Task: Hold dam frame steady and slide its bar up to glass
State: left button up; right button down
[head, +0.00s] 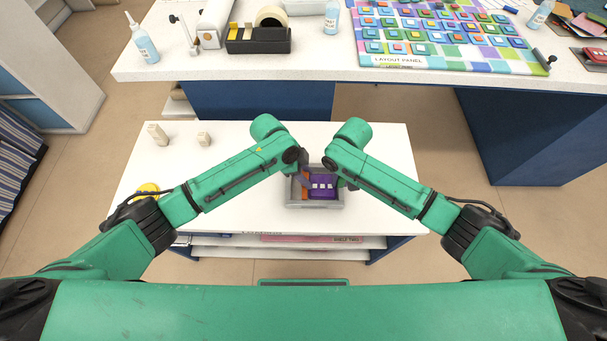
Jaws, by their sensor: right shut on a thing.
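The grey dam frame (316,206) lies on the white table top. Inside it is a purple glass piece (324,194) with small pale squares on it, and an orange strip (305,195) shows on the left. I cannot clearly pick out the bar from the frame. My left gripper (304,178) reaches down at the frame's back left, over the orange area; its fingers are too small and hidden to read. My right gripper (337,182) is at the frame's right side, shut on what appears to be its wall, mostly hidden by my wrist.
Two small beige blocks (158,134) (204,139) stand at the table's back left, and a yellow round thing (148,188) lies at the left edge. The table (385,150) is clear right of the frame. Behind stands a bench with bottles, a tape dispenser and a layout panel (440,60).

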pick_arm(q)
jog(key=shift+o, duration=0.9)
jog(key=shift+a, duration=0.15)
jog(key=shift+r, duration=2.5)
jog(key=o, duration=0.6)
jog(key=shift+c, duration=0.2)
jog(key=v, duration=1.2)
